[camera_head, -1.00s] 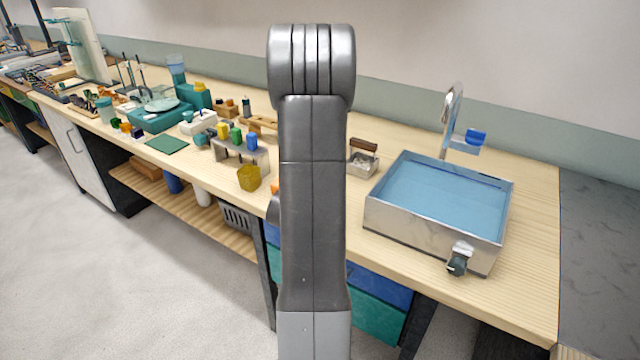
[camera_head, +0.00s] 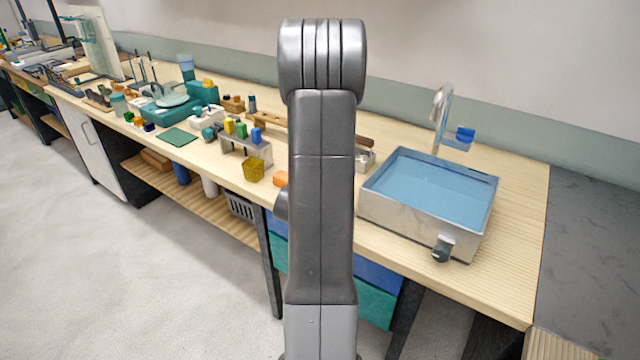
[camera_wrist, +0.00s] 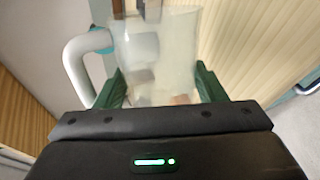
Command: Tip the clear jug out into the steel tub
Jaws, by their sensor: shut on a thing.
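The clear jug (camera_wrist: 178,45) is in the wrist view, with a white handle (camera_wrist: 75,65) on its left side and a teal band where the handle meets it. My gripper (camera_wrist: 160,92) has its green fingers on both sides of the jug and is shut on it. What the jug holds is hard to tell. In the head view my arm hides the jug and gripper. The steel tub (camera_head: 400,215) stands on the right part of the wooden bench, with blue inside and a dark knob on its front.
A tap (camera_head: 440,105) with a blue part stands behind the tub. A rack (camera_head: 245,150) with coloured pieces, a yellow cup (camera_head: 253,170) and an orange piece (camera_head: 281,179) are left of my arm. A dark slab (camera_head: 590,230) adjoins the bench at right. The floor in front is clear.

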